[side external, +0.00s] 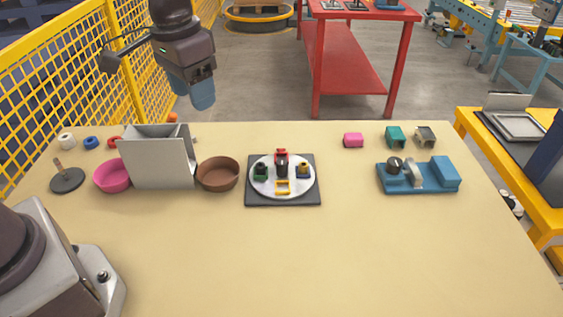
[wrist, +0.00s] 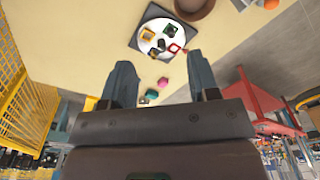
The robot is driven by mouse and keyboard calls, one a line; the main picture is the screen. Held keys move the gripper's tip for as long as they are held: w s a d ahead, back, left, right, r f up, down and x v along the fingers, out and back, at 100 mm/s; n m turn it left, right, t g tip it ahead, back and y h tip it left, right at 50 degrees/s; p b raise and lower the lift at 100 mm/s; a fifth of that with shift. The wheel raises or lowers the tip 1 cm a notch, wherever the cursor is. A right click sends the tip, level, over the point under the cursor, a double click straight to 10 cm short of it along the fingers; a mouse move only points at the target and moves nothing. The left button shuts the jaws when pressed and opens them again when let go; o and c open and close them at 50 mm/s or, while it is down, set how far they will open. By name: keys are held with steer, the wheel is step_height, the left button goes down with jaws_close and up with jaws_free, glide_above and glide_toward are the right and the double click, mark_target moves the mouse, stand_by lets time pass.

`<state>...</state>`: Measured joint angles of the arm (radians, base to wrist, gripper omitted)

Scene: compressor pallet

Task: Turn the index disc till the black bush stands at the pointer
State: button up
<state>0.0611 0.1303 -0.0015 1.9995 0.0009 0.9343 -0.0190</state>
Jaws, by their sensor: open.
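The index disc (side external: 281,190) is a white round plate on a dark square base (side external: 255,199) in mid-table. It also shows in the wrist view (wrist: 157,28). A green seat (side external: 260,173) with a dark top is at its left, a blue seat (side external: 303,173) with a brass-coloured top at its right, and an empty-looking yellow frame (side external: 282,187) at its front. My gripper (side external: 203,98) is open and empty, high above the table, left of and away from the disc.
A brown bowl (side external: 218,174), grey box (side external: 160,160) and pink bowl (side external: 112,176) stand left of the disc. A blue fixture (side external: 418,179) is at the right, with several small blocks behind it. The front of the table is clear.

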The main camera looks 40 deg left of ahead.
steer(key=w+d+f+g, duration=0.2)
steer(key=w+d+f, duration=0.1)
steer(key=w+f, duration=1)
steer(key=t, duration=0.1)
glide_toward(282, 161)
steer(key=shift+n, duration=0.3)
step_height(282, 161, down, 10)
steer(key=shift+s+f, duration=0.1)
steer(key=shift+f, duration=0.15)
jaws_close()
